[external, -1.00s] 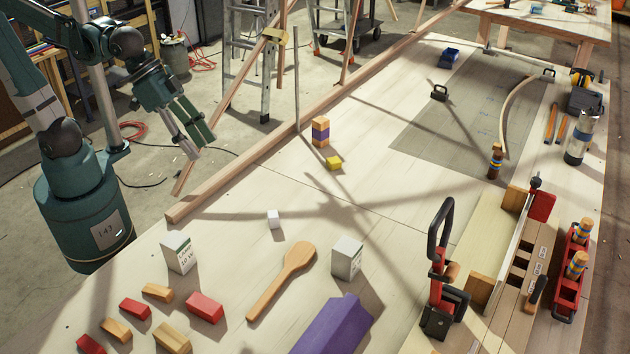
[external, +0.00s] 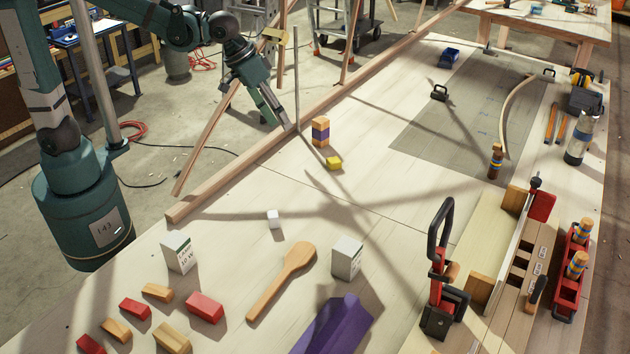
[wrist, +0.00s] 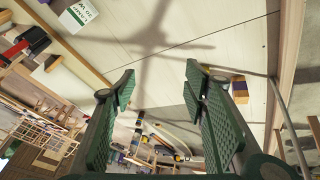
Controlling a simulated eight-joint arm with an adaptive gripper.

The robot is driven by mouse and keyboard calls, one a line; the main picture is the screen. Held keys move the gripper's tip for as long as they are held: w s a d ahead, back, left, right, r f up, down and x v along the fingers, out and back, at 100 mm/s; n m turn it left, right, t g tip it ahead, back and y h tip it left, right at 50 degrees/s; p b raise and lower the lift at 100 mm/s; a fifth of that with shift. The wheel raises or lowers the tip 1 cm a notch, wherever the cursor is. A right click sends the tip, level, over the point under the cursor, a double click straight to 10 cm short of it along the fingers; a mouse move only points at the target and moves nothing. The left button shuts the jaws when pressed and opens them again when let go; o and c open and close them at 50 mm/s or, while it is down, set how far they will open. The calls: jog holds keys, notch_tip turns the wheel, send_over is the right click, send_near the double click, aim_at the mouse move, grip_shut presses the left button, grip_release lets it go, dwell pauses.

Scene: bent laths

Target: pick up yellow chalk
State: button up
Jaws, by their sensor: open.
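The yellow chalk (external: 333,162) is a small yellow block lying on the pale tabletop in the external view, just in front of an upright block striped orange and purple (external: 320,132). My gripper (external: 283,117) is above the wooden rail at the table's left edge, up and left of the chalk and apart from it. In the wrist view my gripper (wrist: 160,86) has its two green fingers spread with nothing held between them. The striped block shows beside the right finger in the wrist view (wrist: 239,90). The chalk is not clear there and may be partly hidden by that finger.
A thin upright rod (external: 297,85) stands by the rail (external: 235,177), close to my gripper. A white cube (external: 273,219), a lamp box (external: 179,253) and a wooden spoon (external: 283,280) lie nearer the front. Bare tabletop lies right of the chalk.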

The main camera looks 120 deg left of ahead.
jog(key=s+a+f+n+g+p, duration=0.1)
jog(key=s+a+f+n, duration=0.35)
jog(key=a, duration=1.05)
jog(key=w+a+f+n+g, duration=0.1)
jog(key=a+f+n, duration=0.1)
jog(key=a+f, duration=0.95)
jog(key=m+g+h, duration=0.2)
jog(key=m+h, duration=0.1)
jog(key=m, duration=0.4)
send_over(335, 160)
jog(key=a, duration=0.1)
jog(key=f, duration=0.7)
jog(key=shift+s, duration=0.25)
jog(key=shift+w+d+f+m+g, duration=0.25)
jog(key=shift+d+f+m+g, duration=0.05)
jog(key=shift+d+m, duration=0.05)
jog(key=shift+f, duration=2.5)
